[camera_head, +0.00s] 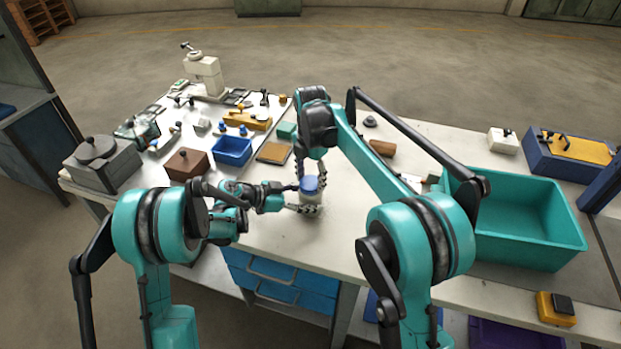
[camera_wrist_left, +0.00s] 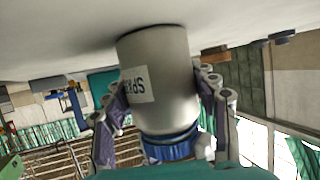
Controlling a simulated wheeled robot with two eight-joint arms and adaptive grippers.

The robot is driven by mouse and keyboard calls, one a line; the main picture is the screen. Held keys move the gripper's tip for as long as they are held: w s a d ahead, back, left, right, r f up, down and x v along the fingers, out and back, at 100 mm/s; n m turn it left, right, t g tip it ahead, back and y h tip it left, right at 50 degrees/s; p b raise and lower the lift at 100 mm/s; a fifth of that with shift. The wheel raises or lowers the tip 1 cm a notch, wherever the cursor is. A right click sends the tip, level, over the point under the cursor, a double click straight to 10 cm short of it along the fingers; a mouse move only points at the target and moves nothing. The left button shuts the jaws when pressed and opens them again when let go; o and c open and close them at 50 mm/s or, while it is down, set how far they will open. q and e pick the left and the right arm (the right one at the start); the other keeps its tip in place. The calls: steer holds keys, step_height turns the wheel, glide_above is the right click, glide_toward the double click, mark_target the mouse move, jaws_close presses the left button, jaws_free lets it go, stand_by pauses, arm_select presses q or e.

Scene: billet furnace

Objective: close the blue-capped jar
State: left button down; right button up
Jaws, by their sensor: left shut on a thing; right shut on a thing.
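The pale jar (camera_head: 311,201) stands upright near the front edge of the white bench, and its blue cap (camera_head: 310,184) sits at its mouth. In the left wrist view the jar (camera_wrist_left: 160,70) looks inverted, with a printed label on its side and the blue cap (camera_wrist_left: 172,148) low in the picture. My left gripper (camera_head: 305,199) is shut around the jar's body from the left. My right gripper (camera_head: 312,178) comes down from above and is shut on the cap. Its fingers partly hide the cap, and I cannot tell how tightly it is seated.
A blue bin (camera_head: 232,150), a brown box (camera_head: 187,164) and a grey block (camera_head: 103,163) stand to the left. A large teal crate (camera_head: 520,218) stands to the right. A brown cylinder (camera_head: 383,148) lies behind my right arm. The bench around the jar is mostly clear.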

steer(key=m, duration=0.4)
steer(key=shift+m, duration=0.4)
steer(key=m, duration=1.1)
steer(key=shift+f+m, duration=0.1)
steer(key=shift+m, duration=0.3)
steer(key=m, duration=0.4)
steer(key=shift+m, duration=0.4)
steer(key=m, duration=1.1)
steer(key=shift+m, duration=0.3)
steer(key=m, duration=0.4)
steer(key=shift+m, duration=0.4)
steer(key=m, duration=0.4)
steer(key=shift+m, duration=0.4)
steer(key=o, duration=1.3)
